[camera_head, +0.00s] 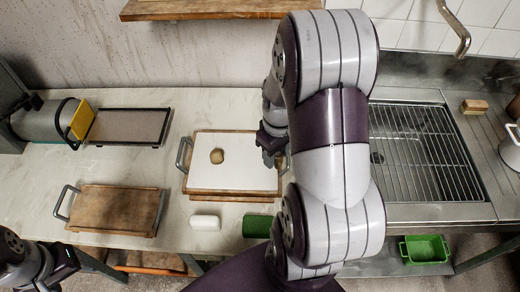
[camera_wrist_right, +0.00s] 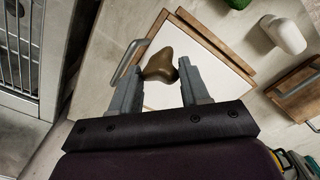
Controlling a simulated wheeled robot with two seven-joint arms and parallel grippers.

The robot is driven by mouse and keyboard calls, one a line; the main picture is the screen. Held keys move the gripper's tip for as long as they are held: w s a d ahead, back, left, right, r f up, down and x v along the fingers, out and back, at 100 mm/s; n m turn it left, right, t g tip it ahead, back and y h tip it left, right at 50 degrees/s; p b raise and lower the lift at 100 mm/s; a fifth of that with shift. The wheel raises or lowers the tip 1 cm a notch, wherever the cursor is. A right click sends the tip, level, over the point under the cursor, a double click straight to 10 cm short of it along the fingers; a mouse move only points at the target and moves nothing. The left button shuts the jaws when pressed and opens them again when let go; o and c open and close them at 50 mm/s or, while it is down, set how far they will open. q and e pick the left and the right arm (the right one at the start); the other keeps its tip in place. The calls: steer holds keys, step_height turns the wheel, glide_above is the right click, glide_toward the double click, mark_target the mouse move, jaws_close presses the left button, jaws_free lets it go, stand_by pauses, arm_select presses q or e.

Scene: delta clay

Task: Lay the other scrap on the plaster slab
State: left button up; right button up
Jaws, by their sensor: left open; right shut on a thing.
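The plaster slab (camera_head: 240,178) is a white sheet on a wooden board with metal handles, at the middle of the counter. It also shows in the right wrist view (camera_wrist_right: 212,52). One tan clay scrap (camera_head: 217,156) lies on the slab, left of its centre. My right gripper (camera_head: 270,155) is over the slab's right side, shut on a brown clay scrap (camera_wrist_right: 160,65) held between its fingertips. The head view mostly hides this held scrap, and I cannot tell whether it touches the slab. My left gripper (camera_head: 62,266) is open and empty at the lower left, away from the slab.
A wooden board with handles (camera_head: 115,208) lies left of the slab, with a dark-framed tray (camera_head: 128,126) behind it. A white roll (camera_head: 205,222) and a green roll (camera_head: 257,226) lie in front. A sink rack (camera_head: 425,150) is at right. My right arm blocks part of the view.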

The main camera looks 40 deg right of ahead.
glide_above(252, 159)
steer(key=f, duration=0.5)
steer(key=shift+s+f, duration=0.15)
steer(key=shift+s, duration=0.1)
steer(key=shift+w+d+f, duration=0.1)
steer(key=shift+w+f, duration=0.15)
steer(key=f, duration=0.2)
steer(key=shift+s+a+f+p, duration=0.1)
steer(key=shift+a+f+p, duration=0.1)
steer(key=shift+f+p, duration=0.2)
steer(key=shift+f, duration=0.65)
steer(key=o, duration=1.1)
